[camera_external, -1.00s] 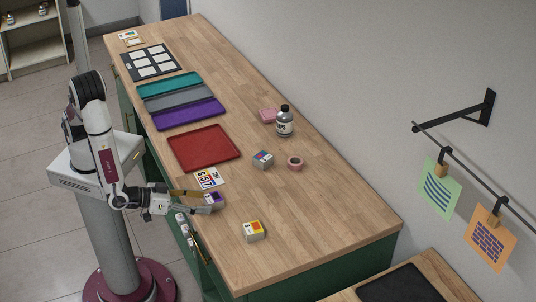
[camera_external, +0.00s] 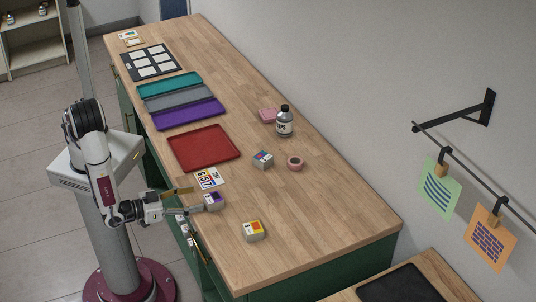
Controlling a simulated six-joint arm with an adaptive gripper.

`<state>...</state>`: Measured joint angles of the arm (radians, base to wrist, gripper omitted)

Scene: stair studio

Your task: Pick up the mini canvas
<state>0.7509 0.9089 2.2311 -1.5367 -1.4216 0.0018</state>
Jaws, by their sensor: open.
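Three small white-sided blocks with coloured tops, which look like mini canvases, are on the wooden bench. The purple-topped one (camera_external: 213,201) sits near the bench's left edge. The yellow-and-orange one (camera_external: 253,231) is nearer the front. The teal-and-magenta one (camera_external: 263,159) is farther back, beside a pink tape roll. My gripper (camera_external: 198,198) is open and empty at the bench's left edge. Its fingers point right, toward the purple-topped block, with the tips just left of it. I cannot tell whether a fingertip touches it.
A number card (camera_external: 209,178) lies just behind the purple-topped block. A red tray (camera_external: 204,147) lies beyond it. A dark-capped bottle (camera_external: 284,122), pink block (camera_external: 268,115) and tape roll (camera_external: 295,163) stand farther right. The bench's front right is clear.

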